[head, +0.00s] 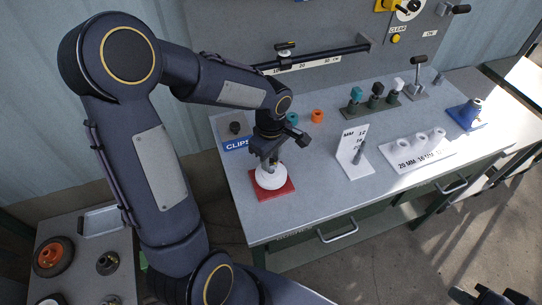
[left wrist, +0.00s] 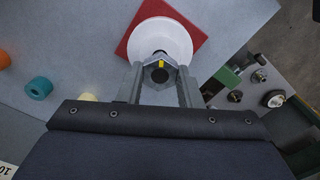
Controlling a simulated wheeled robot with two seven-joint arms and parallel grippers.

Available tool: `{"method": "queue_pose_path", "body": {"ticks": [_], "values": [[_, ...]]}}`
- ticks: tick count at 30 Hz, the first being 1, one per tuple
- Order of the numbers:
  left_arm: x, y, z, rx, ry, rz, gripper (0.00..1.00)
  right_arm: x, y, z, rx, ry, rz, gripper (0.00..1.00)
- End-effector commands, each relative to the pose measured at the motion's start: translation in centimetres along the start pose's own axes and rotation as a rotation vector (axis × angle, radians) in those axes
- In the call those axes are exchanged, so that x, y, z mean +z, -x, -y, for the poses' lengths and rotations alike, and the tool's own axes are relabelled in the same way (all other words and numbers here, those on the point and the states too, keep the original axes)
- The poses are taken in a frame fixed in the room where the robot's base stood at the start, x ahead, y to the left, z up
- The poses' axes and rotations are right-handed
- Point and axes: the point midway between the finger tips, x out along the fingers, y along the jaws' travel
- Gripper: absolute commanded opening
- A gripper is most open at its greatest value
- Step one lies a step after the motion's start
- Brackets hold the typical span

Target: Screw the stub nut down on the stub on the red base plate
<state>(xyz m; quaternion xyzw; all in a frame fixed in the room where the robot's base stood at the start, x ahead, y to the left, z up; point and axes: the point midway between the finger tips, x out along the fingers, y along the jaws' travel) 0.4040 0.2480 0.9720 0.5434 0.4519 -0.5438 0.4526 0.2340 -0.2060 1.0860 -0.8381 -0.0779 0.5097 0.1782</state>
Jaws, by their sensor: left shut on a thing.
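The red base plate (head: 286,190) lies near the front left of the grey bench, with a white round piece (head: 268,181) on it. In the left wrist view the red base plate (left wrist: 196,24) and the white round piece (left wrist: 150,36) are at the top. My left gripper (head: 270,162) points down over the white piece. In the left wrist view my left gripper (left wrist: 160,80) is shut on the grey stub nut (left wrist: 147,74), which has a yellow mark and a dark central hole. The stub is mostly hidden. Part of my right gripper (head: 488,296) shows at the bottom right edge, away from the bench.
An upright white sign (head: 351,152) stands right of the plate, with a white rack (head: 418,149) beyond it. Teal (head: 292,118) and orange (head: 317,116) rings lie behind. A blue fixture (head: 466,113) is far right. A side table (head: 82,262) holds round parts at lower left.

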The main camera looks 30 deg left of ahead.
Motion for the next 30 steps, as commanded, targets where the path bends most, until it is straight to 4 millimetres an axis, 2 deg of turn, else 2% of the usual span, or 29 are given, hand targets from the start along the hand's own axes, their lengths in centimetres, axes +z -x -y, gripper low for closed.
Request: {"method": "queue_pose_path", "body": {"ticks": [30], "values": [[0.0,-2.3,0.0,0.0,-0.001,0.0,0.1,0.9,-1.9,-0.9,0.0,0.0,0.0,0.0]]}}
